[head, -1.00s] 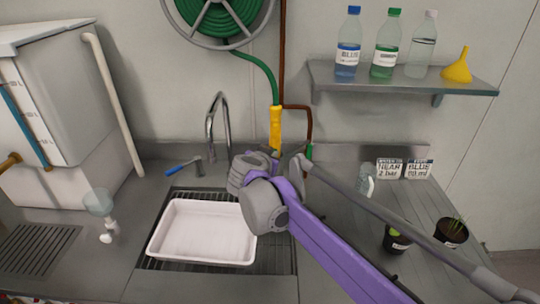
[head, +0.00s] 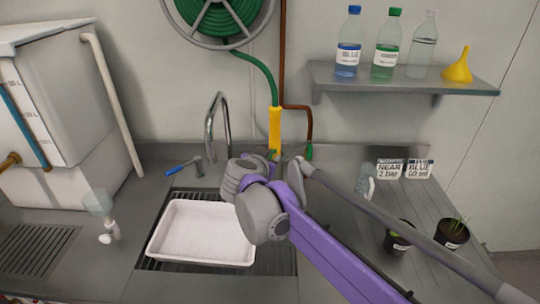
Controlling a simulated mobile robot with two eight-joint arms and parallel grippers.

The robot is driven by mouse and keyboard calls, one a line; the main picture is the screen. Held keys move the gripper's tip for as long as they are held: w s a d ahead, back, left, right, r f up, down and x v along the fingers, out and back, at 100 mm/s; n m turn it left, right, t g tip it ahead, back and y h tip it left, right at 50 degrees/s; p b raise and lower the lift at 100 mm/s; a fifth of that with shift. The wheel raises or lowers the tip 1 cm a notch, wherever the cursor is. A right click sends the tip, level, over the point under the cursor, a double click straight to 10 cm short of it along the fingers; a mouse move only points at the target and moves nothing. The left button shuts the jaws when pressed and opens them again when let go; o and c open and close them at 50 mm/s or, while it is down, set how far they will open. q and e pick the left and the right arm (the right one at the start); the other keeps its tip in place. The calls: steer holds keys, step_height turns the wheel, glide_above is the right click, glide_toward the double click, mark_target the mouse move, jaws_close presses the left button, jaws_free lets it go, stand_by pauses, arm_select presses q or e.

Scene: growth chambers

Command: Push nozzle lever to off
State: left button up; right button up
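The yellow nozzle (head: 275,128) hangs upright against the back wall, at the end of the green hose (head: 262,75). Its lower end is just above and behind my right arm's grey wrist. I cannot make out its lever or the lever's position. My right arm, purple and grey, reaches in from the right to the foot of the nozzle. Its fingers are hidden behind the wrist links, so I cannot tell whether they are open or touch anything. My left gripper is out of view.
A white tray (head: 160,242) sits on the sink grate below the wrist. The faucet (head: 211,125) and a blue-handled tool (head: 184,168) stand left of the arm. Bottles and a yellow funnel (head: 458,68) are on the shelf (head: 330,82). Two potted plants (head: 452,234) stand at right.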

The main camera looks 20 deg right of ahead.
steer(key=v, duration=0.8)
